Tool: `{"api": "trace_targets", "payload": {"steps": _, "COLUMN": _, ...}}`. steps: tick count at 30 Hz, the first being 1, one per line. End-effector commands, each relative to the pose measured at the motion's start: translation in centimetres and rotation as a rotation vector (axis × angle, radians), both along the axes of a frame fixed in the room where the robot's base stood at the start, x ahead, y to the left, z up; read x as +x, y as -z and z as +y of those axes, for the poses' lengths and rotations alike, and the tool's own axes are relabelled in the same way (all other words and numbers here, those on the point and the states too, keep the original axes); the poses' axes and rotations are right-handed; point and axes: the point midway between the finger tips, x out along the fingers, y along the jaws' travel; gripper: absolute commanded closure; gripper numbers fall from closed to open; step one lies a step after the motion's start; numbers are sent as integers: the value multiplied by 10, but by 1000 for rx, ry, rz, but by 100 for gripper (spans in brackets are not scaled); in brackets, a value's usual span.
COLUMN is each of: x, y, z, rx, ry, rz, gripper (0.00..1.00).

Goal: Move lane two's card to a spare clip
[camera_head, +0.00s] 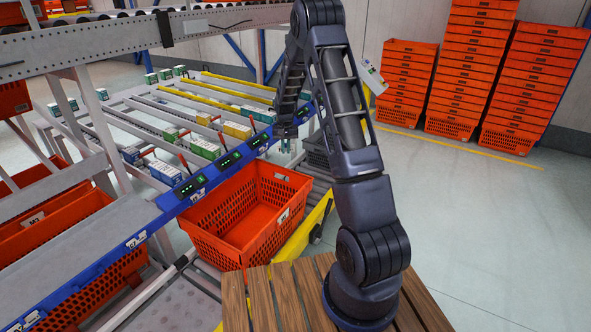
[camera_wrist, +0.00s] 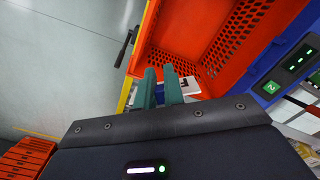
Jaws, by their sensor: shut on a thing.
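My gripper (camera_wrist: 161,86) shows in the wrist view as two teal fingers, close together, shut on what looks like a card. A white card with a black mark (camera_wrist: 191,86) shows at the right finger, partly hidden by it. I cannot read it. In the head view my gripper (camera_head: 287,144) hangs past the blue front rail (camera_head: 213,169), above the far end of an orange tote (camera_head: 205,235). The lane display reading 2 (camera_wrist: 271,87) is on the rail at the right of the wrist view. The clips are too small to tell apart.
The open orange tote also fills the top of the wrist view (camera_wrist: 190,35). A yellow rail (camera_head: 305,228) runs beside it. Lanes with small green, yellow and blue boxes (camera_head: 237,130) slope behind the rail. Stacked orange totes (camera_head: 470,70) stand at the back right; the floor before them is clear.

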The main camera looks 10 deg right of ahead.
Motion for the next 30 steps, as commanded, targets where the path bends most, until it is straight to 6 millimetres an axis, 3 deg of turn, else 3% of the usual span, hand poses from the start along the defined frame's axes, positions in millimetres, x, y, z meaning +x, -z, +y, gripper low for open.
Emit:
{"api": "trace_targets", "payload": {"steps": 3, "x": 14, "y": -25, "z": 43, "rx": 2, "ry": -14, "rz": 4, "gripper": 100}}
{"api": "trace_targets", "payload": {"steps": 6, "x": 20, "y": -34, "z": 81, "rx": 2, "ry": -41, "rz": 12, "gripper": 100}}
{"api": "trace_targets", "payload": {"steps": 14, "x": 18, "y": -35, "z": 185, "rx": 1, "ry": -143, "rz": 28, "gripper": 100}}
{"api": "trace_targets", "payload": {"steps": 23, "x": -6, "y": -21, "z": 302, "rx": -1, "ry": -278, "rz": 47, "gripper": 100}}
{"api": "trace_targets", "payload": {"steps": 30, "x": -39, "y": -8, "z": 391, "rx": -3, "ry": -383, "rz": 60, "gripper": 100}}
